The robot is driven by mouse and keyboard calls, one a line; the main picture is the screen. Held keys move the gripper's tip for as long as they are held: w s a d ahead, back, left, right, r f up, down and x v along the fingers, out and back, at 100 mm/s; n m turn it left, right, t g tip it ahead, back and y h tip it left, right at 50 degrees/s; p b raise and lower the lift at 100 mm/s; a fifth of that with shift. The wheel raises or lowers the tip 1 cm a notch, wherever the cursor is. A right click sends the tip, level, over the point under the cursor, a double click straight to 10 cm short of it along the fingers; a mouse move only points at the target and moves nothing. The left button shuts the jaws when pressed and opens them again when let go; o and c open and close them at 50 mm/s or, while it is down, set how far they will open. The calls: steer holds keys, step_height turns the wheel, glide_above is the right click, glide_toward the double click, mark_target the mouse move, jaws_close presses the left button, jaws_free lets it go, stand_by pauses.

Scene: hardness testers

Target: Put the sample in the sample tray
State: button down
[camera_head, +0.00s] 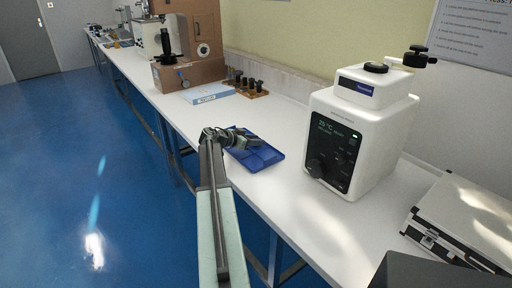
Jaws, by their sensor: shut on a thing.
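The blue sample tray (262,158) lies on the white bench in the middle of the view, with low dividing ridges. My gripper (240,138) is over the tray's back left part, at the end of my arm reaching in from the bottom. It is shut on a small grey thing, likely the sample (246,136); my jaws hide most of it. I cannot tell whether it touches the tray.
A white device with a dark display (345,140) stands right of the tray. A silver case (465,215) is at the right front. Behind the tray are a light blue box (207,93), a wooden rack (250,90) with dark pieces, and a brown tester (190,45).

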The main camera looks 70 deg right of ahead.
steer(key=shift+f, duration=0.45)
steer(key=shift+s+a+f, duration=0.1)
